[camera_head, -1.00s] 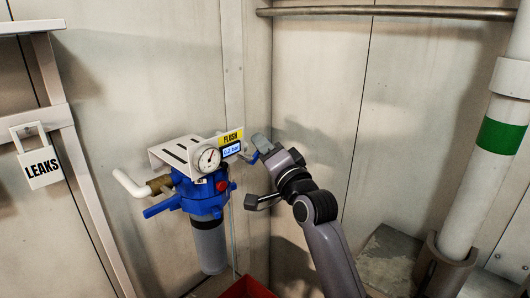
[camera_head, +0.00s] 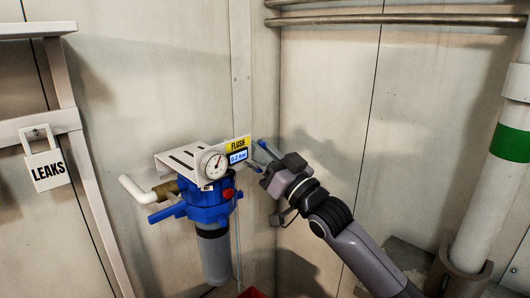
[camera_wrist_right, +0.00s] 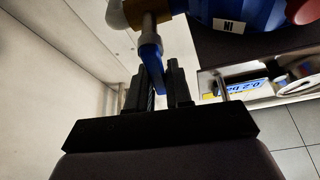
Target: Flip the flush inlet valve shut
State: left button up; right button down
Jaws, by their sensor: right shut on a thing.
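The flush filter unit has a blue head (camera_head: 208,205), a grey bowl (camera_head: 213,256), a round gauge (camera_head: 213,164) and a yellow FLUSH label (camera_head: 238,144). The head, marked IN, also shows in the right wrist view (camera_wrist_right: 248,12). There the inlet valve's blue lever (camera_wrist_right: 150,62) hangs from a metal fitting (camera_wrist_right: 149,25). My right gripper (camera_wrist_right: 164,75) is shut on the lever, its dark fingers at either side. In the head view my right gripper (camera_head: 263,160) is right of the unit and partly hides the lever. My left gripper is out of view.
A white pipe elbow (camera_head: 137,189) and another blue lever (camera_head: 167,212) stick out at the unit's left. A green-banded pipe (camera_head: 511,142) stands at right. Walls close in behind.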

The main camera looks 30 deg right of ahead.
jog(key=shift+s+a+r+n+y, duration=0.1)
jog(key=shift+n+y, duration=0.2)
jog(key=shift+n, duration=0.25)
jog(key=shift+a+r+n+y, duration=0.1)
jog(key=shift+n+y, duration=0.2)
jog(key=shift+n, duration=0.25)
jog(key=c, duration=1.1)
grip_release()
jog(key=shift+a+f, duration=0.1)
jog(key=shift+f, duration=0.05)
jog(key=shift+f+g, duration=0.1)
jog(key=shift+g, duration=0.2)
